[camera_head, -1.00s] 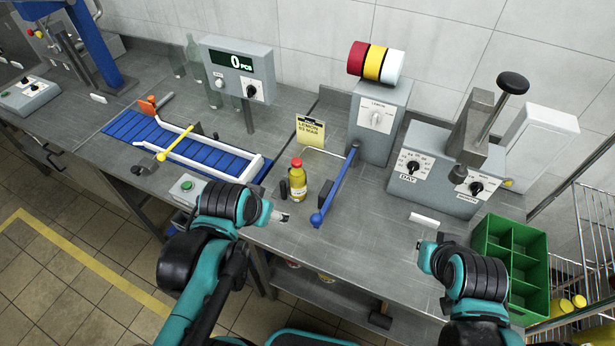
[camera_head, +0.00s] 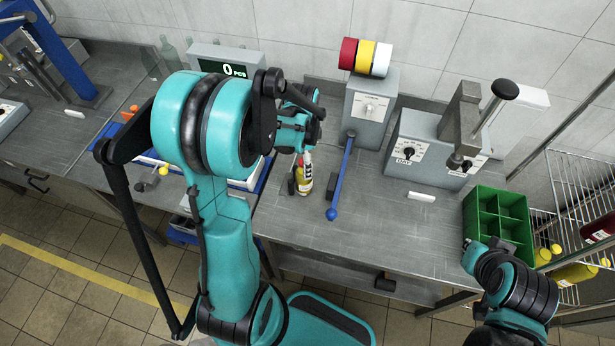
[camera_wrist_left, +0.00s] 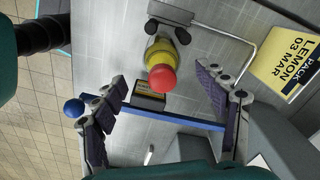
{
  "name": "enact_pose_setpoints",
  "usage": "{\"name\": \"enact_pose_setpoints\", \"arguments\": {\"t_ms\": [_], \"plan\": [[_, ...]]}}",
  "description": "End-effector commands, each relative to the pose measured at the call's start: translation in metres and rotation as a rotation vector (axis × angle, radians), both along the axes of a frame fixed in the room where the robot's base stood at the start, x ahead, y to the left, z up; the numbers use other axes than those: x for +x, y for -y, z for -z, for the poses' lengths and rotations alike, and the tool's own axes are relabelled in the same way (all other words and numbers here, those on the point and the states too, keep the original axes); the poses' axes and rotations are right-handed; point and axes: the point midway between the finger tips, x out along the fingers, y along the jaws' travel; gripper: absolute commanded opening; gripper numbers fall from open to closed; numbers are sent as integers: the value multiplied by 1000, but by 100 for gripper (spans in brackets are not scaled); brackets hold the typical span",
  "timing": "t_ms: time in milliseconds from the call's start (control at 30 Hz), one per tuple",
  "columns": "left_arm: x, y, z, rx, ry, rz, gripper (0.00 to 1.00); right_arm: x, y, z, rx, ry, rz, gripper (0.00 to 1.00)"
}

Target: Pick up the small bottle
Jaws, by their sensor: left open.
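The small bottle (camera_head: 304,179) stands upright on the grey worktop, yellow with a red cap. In the left wrist view the bottle (camera_wrist_left: 158,52) shows from above, between the spread fingers of the left gripper (camera_wrist_left: 160,80). The fingers are open and apart from the bottle on both sides. My right gripper (camera_head: 468,243) is by the green crate, small and partly hidden by its own arm; its jaws cannot be made out.
A blue lever with a ball end (camera_head: 332,213) lies just right of the bottle. A yellow lemon sign (camera_wrist_left: 284,62) is close by in the wrist view. A green divided crate (camera_head: 500,217) stands at the right.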

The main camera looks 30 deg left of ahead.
Motion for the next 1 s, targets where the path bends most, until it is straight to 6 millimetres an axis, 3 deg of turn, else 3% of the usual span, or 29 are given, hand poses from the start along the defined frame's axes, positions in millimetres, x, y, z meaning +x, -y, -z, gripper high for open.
{"name": "enact_pose_setpoints", "arguments": {"t_ms": [333, 667, 933, 1000], "plan": [[2, 0, 50, 0, 1, -2, 73, 0, 0, 12, 0, 0, 0, 0], [2, 0, 57, 0, 1, -2, 73, 0, 0, 12, 0, 0, 0, 0], [2, 0, 57, 1, 2, -2, 2, 0, 0, 12, 0, 0, 0, 0], [2, 0, 56, 1, 2, -2, 0, 0, 0, 12, 0, 0, 0, 0]]}}
